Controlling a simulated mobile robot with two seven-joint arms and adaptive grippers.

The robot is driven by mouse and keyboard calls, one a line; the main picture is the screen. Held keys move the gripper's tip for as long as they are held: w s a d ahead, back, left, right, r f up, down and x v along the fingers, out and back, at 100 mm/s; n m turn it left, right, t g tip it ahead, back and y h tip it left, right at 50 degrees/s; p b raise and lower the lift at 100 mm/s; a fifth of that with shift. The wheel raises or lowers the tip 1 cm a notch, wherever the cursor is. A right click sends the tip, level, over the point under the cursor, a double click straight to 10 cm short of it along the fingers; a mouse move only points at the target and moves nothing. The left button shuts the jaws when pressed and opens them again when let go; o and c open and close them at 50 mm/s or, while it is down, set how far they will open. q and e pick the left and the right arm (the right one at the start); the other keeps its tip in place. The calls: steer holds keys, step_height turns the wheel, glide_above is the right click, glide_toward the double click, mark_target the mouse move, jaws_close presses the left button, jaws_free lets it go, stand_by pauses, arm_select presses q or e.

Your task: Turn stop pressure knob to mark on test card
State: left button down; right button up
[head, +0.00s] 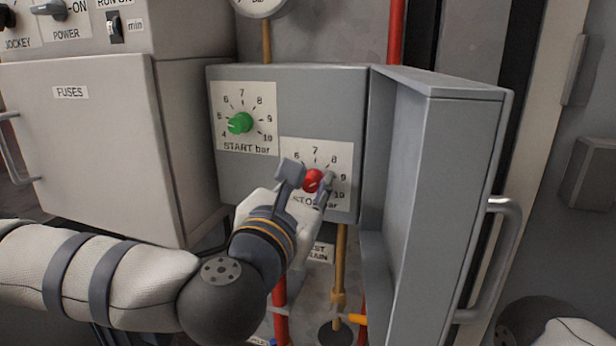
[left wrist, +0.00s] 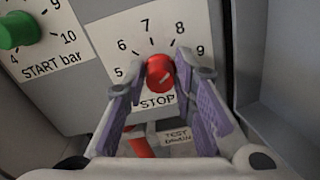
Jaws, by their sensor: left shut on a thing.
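The red stop pressure knob (head: 314,180) sits on the white STOP bar dial plate (head: 343,187), on the front of the grey switch box. Its scale shows numbers from 5 to 10. My left gripper (head: 308,178) reaches up from below with its fingers around the red knob, shut on it. In the left wrist view the red knob (left wrist: 160,73) is between the two fingertips (left wrist: 162,76). A short pale line shows on its face, but I cannot tell exactly which number it points to. I see no test card. My right gripper is out of view.
The green START bar knob (head: 240,123) is at the upper left of the same box. The box's open door (head: 452,190) stands to the right with a handle (head: 503,260). A FUSES cabinet (head: 90,150) is at left. Red and brass pipes run below the box.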

arm_select(q)
steer(key=m+p, duration=0.1)
steer(key=m, duration=0.1)
steer(key=m+p, duration=0.2)
steer(key=m, duration=0.1)
steer(key=shift+s+d+r+m, duration=0.1)
steer(key=shift+r+m, duration=0.2)
steer(key=shift+r, duration=0.1)
steer(key=m+p, duration=0.1)
steer(key=m, duration=0.2)
steer(key=shift+f, duration=0.15)
steer(key=shift+f+m+p, duration=0.15)
steer(key=shift+m+p, duration=0.25)
steer(key=shift+m, duration=0.5)
steer(key=shift+f+m, duration=0.15)
steer(key=shift+m, duration=0.85)
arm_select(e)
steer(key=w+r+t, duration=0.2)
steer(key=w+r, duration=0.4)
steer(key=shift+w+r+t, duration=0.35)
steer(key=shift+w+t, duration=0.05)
arm_select(q)
steer(key=c, duration=1.3)
jaws_free()
